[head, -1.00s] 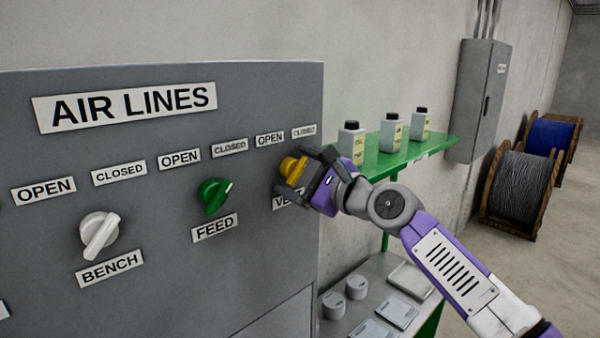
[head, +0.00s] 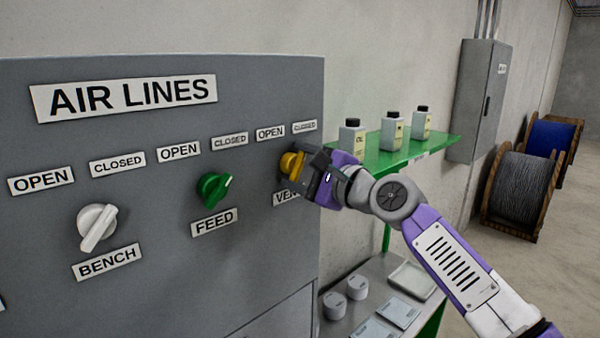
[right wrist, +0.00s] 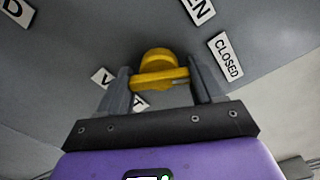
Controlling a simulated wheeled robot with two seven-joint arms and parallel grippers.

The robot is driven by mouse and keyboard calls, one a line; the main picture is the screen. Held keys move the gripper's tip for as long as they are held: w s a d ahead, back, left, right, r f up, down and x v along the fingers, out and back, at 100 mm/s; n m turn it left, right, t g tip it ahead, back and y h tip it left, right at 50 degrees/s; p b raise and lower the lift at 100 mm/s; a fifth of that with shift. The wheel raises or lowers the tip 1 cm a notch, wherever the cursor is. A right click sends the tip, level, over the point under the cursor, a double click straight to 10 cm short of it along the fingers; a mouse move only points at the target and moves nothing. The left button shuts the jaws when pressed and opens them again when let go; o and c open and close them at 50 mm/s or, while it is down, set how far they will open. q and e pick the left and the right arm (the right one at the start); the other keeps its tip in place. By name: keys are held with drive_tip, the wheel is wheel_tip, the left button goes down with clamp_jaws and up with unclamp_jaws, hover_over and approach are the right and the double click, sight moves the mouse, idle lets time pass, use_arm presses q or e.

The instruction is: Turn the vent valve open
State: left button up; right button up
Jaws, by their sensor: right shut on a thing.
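The yellow vent valve knob (head: 289,165) is on the right edge of the grey panel, above the partly covered VENT label (head: 284,199) and below the OPEN (head: 270,132) and CLOSED (head: 304,126) labels. My right gripper (head: 301,168) is shut on it. In the right wrist view the yellow knob (right wrist: 158,72) shows its grip bar lying across between the two grey fingers of the right gripper (right wrist: 162,84). Which label the knob points to is hard to tell. My left gripper is not in view.
The white BENCH knob (head: 97,228) and green FEED knob (head: 212,189) are to the left on the AIR LINES panel (head: 150,130). A green shelf (head: 385,160) with bottles is behind my right arm. Below it are grey containers (head: 358,287) on a bench. Cable reels stand at far right.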

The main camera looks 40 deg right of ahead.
drive_tip(key=n+b, duration=0.1)
drive_tip(key=n, duration=0.2)
drive_tip(key=shift+f+n, duration=0.15)
drive_tip(key=shift+n, duration=0.15)
drive_tip(key=n+b, duration=0.1)
drive_tip(key=n, duration=0.2)
drive_tip(key=shift+n+b, duration=0.4)
drive_tip(key=n+b, duration=0.1)
drive_tip(key=n, duration=0.2)
drive_tip(key=shift+n, duration=0.3)
drive_tip(key=shift+r+n+b, duration=0.2)
drive_tip(key=shift+n+b, duration=0.25)
drive_tip(key=shift+n, duration=1.25)
drive_tip(key=o, duration=1)
drive_tip(key=shift+s+r, duration=0.1)
drive_tip(key=shift+o, duration=0.2)
drive_tip(key=s+b, duration=0.1)
drive_tip(key=s, duration=0.6)
drive_tip(key=shift+s+d, duration=0.25)
drive_tip(key=shift+d, duration=0.05)
